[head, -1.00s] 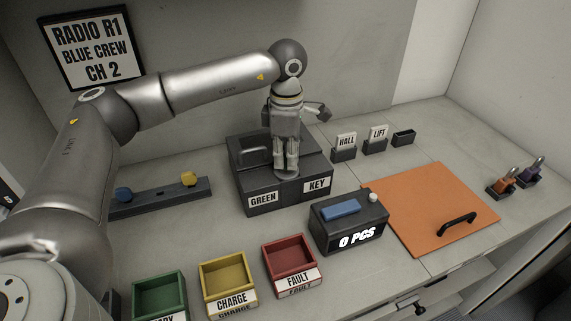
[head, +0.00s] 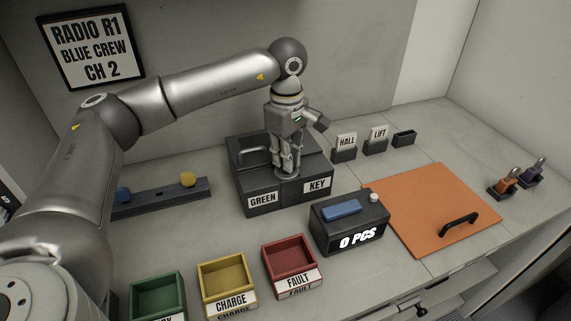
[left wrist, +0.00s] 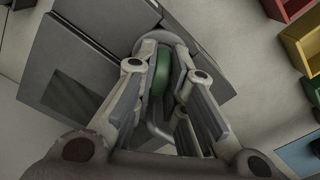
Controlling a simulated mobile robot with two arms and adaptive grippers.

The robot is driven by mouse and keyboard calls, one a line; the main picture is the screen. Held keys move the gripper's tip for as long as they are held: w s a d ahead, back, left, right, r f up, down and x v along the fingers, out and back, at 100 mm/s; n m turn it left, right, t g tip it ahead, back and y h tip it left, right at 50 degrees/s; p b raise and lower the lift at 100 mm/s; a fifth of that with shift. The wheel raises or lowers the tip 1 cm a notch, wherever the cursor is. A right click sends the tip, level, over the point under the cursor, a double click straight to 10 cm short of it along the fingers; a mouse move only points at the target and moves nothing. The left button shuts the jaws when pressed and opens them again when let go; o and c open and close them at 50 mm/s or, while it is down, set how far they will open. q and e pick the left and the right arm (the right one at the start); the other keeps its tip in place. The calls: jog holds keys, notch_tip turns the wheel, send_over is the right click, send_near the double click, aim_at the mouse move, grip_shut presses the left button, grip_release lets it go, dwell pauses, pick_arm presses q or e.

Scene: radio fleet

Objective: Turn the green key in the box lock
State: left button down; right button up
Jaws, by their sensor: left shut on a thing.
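The dark lock box (head: 262,204) stands in the middle of the counter with GREEN and KEY labels on its front. My left gripper (head: 287,170) points straight down over the box top, with its fingertips at the round lock plate (head: 288,177). In the left wrist view, my left gripper (left wrist: 160,85) is shut on the green key (left wrist: 162,72), whose green head shows between the fingers. The key's lower part is hidden, so I cannot see how deep it sits. My right gripper is not in view.
Green (head: 158,297), yellow (head: 228,283) and red (head: 290,262) bins stand in front. HALL (head: 345,145) and LIFT (head: 378,136) holders stand behind.

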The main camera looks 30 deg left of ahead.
pick_arm(q)
jog(key=m, duration=0.4)
jog(key=shift+m+b, duration=0.3)
jog(key=shift+m, duration=0.4)
jog(key=m, duration=0.4)
jog(key=c, duration=1.4)
grip_release()
